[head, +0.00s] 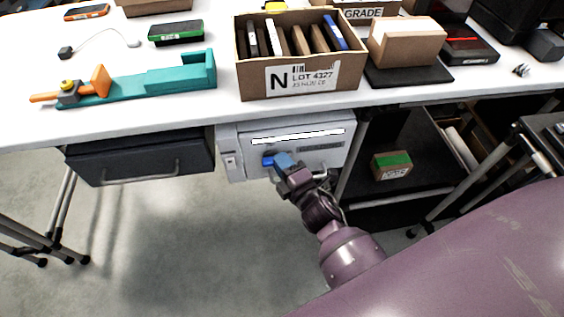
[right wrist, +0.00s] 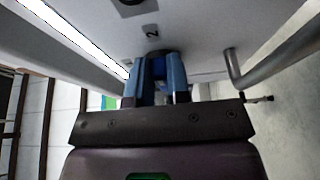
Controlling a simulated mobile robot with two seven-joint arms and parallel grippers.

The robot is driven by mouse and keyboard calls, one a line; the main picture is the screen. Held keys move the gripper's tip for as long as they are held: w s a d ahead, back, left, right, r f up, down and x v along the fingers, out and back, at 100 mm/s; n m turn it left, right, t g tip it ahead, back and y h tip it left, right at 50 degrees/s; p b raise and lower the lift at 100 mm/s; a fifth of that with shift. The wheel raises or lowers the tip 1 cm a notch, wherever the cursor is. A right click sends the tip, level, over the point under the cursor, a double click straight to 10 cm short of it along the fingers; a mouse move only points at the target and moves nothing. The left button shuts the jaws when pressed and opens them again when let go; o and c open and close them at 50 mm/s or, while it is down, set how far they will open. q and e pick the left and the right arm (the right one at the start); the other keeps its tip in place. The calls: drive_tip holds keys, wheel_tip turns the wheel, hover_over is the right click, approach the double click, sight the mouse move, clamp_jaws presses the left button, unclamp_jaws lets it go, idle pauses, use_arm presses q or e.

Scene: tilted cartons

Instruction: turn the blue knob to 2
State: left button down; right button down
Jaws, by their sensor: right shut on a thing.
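The blue knob (head: 268,160) is on the front of a white panel (head: 230,137) under the table. My right gripper (head: 281,161) reaches up to it from below right and is shut on it. In the right wrist view, the two blue fingers of the right gripper (right wrist: 157,78) close on the blue knob (right wrist: 159,66). A label with the digit 2 (right wrist: 151,32) is on the panel just beyond the knob. The knob's pointer is hidden by the fingers, so I cannot tell its setting. My left gripper is not in view.
A metal handle (right wrist: 236,70) stands out from the panel right of the fingers. A black drawer (head: 140,157) hangs left of the panel. Dark shelves (head: 376,212) with a small green-topped box (head: 391,165) are at right. A carton (head: 300,80) stands on the table above.

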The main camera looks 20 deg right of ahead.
drive_tip(key=c, duration=1.1)
unclamp_jaws()
drive_tip(key=shift+c, duration=0.2)
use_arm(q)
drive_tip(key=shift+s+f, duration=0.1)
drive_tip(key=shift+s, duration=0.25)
use_arm(e)
drive_tip(key=shift+o, duration=0.3)
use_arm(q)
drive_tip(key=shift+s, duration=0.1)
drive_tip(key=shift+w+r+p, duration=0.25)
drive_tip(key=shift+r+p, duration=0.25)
use_arm(e)
drive_tip(key=s+d, duration=0.1)
drive_tip(key=s, duration=0.9)
drive_tip(key=shift+s, duration=0.35)
drive_tip(key=shift+d, duration=0.1)
